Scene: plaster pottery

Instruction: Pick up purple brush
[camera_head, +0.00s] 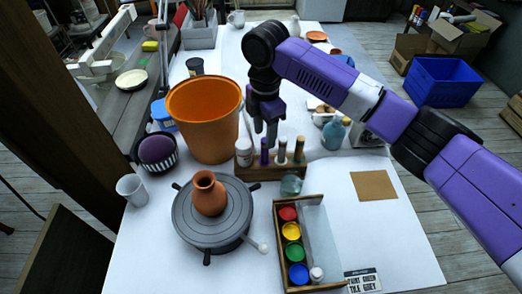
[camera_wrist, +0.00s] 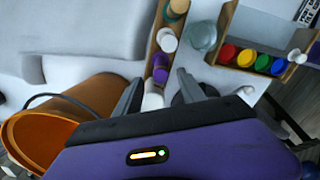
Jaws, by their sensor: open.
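The purple brush (camera_head: 264,153) stands upright in a small wooden rack (camera_head: 270,174), between a white bottle and a brown-tipped brush. In the wrist view the purple brush (camera_wrist: 160,74) is seen from above in the rack, in line with the gap between my fingers. My gripper (camera_head: 265,128) is open and points down, just above and behind the brush in the head view. In the wrist view my gripper (camera_wrist: 160,88) has a dark finger on each side of the row and holds nothing.
A white bottle (camera_head: 244,153) and other upright brushes (camera_head: 282,150) crowd the purple one. A large orange bucket (camera_head: 205,120) stands close left. A turntable with a clay vase (camera_head: 209,194), a paint box (camera_head: 306,240) and a glass jar (camera_head: 291,185) are in front.

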